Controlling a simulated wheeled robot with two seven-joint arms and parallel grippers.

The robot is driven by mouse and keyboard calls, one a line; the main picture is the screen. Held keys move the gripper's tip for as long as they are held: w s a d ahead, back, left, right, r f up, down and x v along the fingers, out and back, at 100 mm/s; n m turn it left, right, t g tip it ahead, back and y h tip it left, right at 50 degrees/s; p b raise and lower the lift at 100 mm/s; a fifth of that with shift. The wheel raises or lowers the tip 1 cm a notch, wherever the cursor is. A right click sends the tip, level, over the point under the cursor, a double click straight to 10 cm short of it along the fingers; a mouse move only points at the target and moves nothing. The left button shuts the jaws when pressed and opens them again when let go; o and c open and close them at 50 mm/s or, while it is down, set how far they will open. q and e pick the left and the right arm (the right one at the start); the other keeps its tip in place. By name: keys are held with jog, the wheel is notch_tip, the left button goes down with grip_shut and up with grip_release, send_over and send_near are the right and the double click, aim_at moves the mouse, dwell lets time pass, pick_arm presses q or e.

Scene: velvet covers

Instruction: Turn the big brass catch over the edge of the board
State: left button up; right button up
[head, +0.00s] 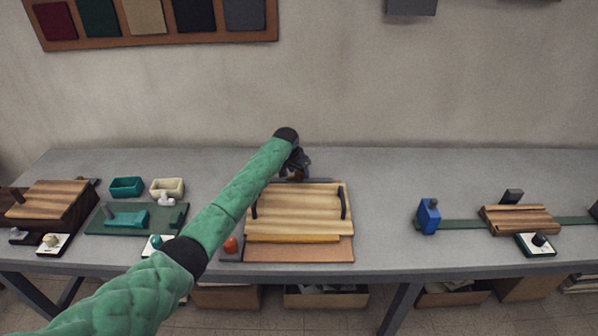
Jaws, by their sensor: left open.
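The light striped wooden board (300,222) lies on the table at the middle, with a dark handle on its left and right sides. My left gripper (297,168) is at the board's far edge, dark and small in the head view, with its jaws open. A small brownish patch shows at the gripper, partly hidden by it; I cannot tell whether this is the big brass catch. No catch is clearly visible elsewhere on the board. My right gripper is not in view.
My green-sleeved left arm crosses the table's left half. A red knob (231,245) stands beside the board. Teal (126,186) and cream (167,187) trays are at the left. A blue block (428,215) stands at the right; the table between it and the board is clear.

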pick_arm(q)
jog(key=shift+w+d+f, duration=0.1)
jog(key=shift+w+f, duration=0.1)
jog(key=shift+f, duration=0.5)
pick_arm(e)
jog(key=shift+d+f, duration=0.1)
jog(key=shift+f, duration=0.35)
pick_arm(q)
jog(key=shift+c, duration=0.2)
